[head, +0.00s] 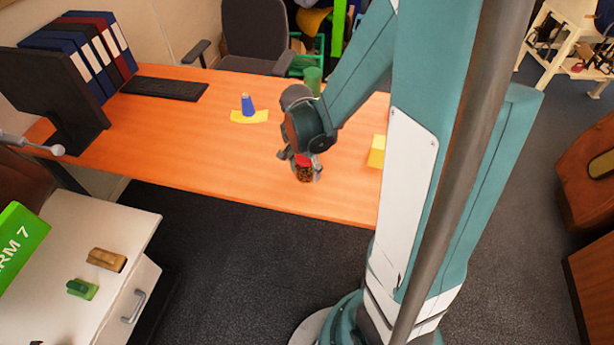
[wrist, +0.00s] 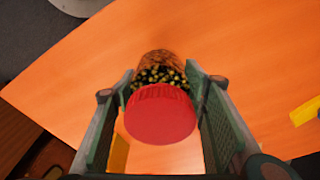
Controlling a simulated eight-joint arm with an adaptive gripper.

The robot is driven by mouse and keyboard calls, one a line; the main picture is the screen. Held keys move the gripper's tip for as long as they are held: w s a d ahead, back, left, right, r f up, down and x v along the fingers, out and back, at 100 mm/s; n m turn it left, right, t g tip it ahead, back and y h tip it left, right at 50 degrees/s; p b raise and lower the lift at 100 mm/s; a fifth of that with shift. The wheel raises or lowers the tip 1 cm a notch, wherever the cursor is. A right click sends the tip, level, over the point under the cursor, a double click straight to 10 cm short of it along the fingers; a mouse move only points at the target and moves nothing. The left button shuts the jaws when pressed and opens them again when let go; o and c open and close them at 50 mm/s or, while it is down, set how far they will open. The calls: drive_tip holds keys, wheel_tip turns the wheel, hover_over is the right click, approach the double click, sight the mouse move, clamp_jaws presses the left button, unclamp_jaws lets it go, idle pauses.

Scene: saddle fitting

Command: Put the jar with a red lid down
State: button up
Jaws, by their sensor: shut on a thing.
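The jar with a red lid (wrist: 160,118) is between the two fingers of my gripper (wrist: 160,95) in the wrist view. Its lid faces the camera, and dark and yellowish contents show through its side. In the head view the jar (head: 304,172) is under my gripper (head: 302,158), over the front part of the orange desk (head: 210,165). My gripper is shut on the jar. I cannot tell whether the jar's base touches the desk.
A blue object (head: 247,104) stands on a yellow sheet (head: 250,117) to the left. A green cup (head: 313,76) stands behind my wrist. A keyboard (head: 165,88) and binders are at the back left. The desk's front middle is clear.

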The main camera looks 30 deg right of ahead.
sight(307, 177)
drive_tip(key=shift+f+b, duration=0.6)
drive_tip(key=shift+f, duration=1.45)
drive_tip(key=shift+f, duration=0.2)
drive_tip(key=o, duration=1.2)
drive_tip(key=shift+r, duration=0.15)
drive_tip(key=shift+s+a+r+p, duration=0.1)
drive_tip(key=shift+a+r+p, duration=0.3)
drive_tip(key=shift+r, duration=1.6)
drive_tip(key=shift+s+a+r+p, duration=0.1)
drive_tip(key=shift+r+p, duration=0.55)
drive_tip(key=shift+r, duration=1.35)
drive_tip(key=shift+a+r+p, duration=0.2)
drive_tip(key=shift+r+p, duration=0.35)
drive_tip(key=shift+r, duration=1.45)
drive_tip(key=shift+r, duration=0.15)
